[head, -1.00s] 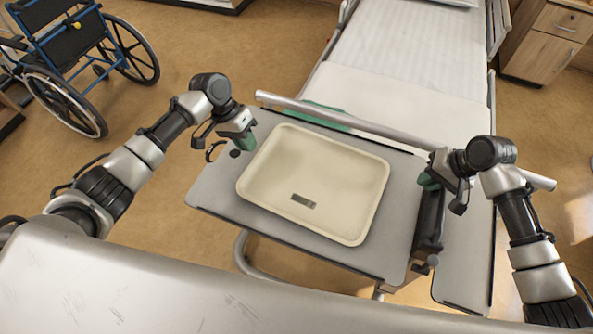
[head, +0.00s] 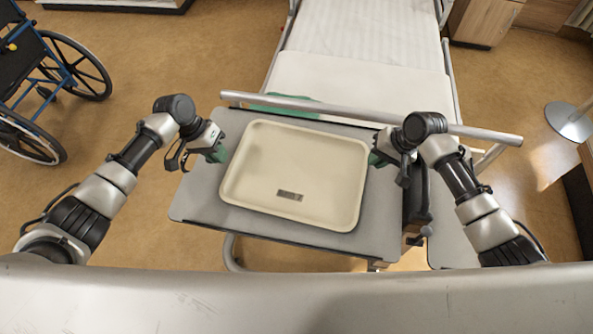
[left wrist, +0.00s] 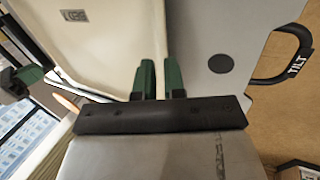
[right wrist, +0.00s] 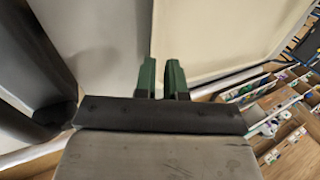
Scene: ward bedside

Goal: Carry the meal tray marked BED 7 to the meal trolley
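The cream meal tray (head: 300,165), its small dark label (head: 290,195) reading roughly BED 7, lies level at the grey overbed table (head: 200,200). I cannot tell any gap beneath it. My left gripper (head: 220,154) is at its left rim; in the left wrist view, the green fingers (left wrist: 160,78) sit close together with the tray rim (left wrist: 158,25) between them. My right gripper (head: 377,158) is at the right rim; its fingers (right wrist: 160,78) are likewise close around the tray edge (right wrist: 160,25). The fingertips' undersides are hidden. No meal trolley shows.
A bed (head: 365,80) stands behind the table, with a grey rail (head: 300,104) across the table's far side. A wheelchair (head: 60,75) is at the left. A round stand base (head: 568,122) is at the right. Floor (head: 190,60) is clear between wheelchair and bed.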

